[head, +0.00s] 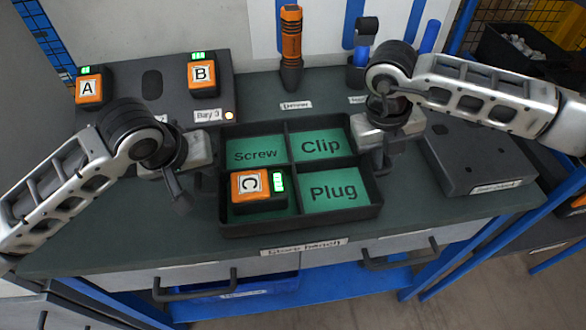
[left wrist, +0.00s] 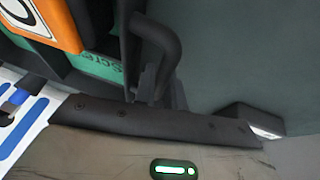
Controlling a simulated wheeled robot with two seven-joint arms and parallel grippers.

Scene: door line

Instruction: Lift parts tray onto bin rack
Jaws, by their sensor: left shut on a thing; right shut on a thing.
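The black parts tray (head: 300,222) sits over the front middle of the bench, with green compartment floors labelled Screw, Clip and Plug. An orange battery C (head: 250,186) with a green light lies in its front-left compartment. I cannot tell whether the tray touches the bench. My left gripper (head: 178,190) is shut on the tray's left handle, which shows in the left wrist view (left wrist: 160,45). My right gripper (head: 378,160) is shut at the tray's right side; its handle is largely hidden there. The bin rack (head: 475,25), blue-framed, stands at the far right.
Batteries A (head: 89,87) and B (head: 202,73) sit on a dark charger (head: 150,90) at the back left. An orange driver (head: 291,45) stands behind the tray. A dark flat box (head: 480,160) lies to its right. Black bins (head: 515,50) hold pale parts.

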